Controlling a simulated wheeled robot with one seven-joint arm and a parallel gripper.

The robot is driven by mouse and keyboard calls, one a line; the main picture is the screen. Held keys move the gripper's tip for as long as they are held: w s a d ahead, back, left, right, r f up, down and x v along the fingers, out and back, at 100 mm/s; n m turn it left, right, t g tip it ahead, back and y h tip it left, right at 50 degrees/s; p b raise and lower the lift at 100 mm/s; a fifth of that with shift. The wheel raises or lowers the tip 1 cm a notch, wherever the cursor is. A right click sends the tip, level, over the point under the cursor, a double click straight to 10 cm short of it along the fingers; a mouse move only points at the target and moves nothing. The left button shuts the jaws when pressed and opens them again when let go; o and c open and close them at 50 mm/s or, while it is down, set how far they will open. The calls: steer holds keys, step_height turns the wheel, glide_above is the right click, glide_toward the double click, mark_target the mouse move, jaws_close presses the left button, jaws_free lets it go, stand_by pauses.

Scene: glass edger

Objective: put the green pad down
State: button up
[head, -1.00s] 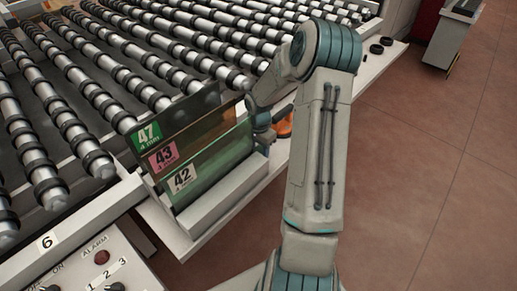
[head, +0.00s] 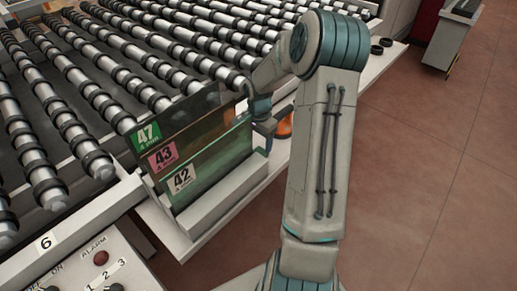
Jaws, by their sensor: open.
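My gripper (head: 265,143) is at the right end of the rack of glass panes, partly hidden behind my own arm. It is open, with its fingers pointing down near the ledge. I cannot make out a green pad in the head view; it may be hidden by my arm or gripper. An orange round object (head: 285,127) lies just right of the gripper, partly covered by my arm.
Glass panes labelled 47 (head: 147,137), 43 (head: 162,156) and 42 (head: 180,179) stand in a pale rack (head: 222,203) left of the gripper. A roller conveyor (head: 110,100) fills the left. Dark rings (head: 382,45) lie on the far ledge. A grey cart (head: 449,42) stands at upper right.

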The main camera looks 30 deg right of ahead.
step_height(320, 180, up, 7)
stand_by(0.3)
steer(key=shift+r, duration=0.15)
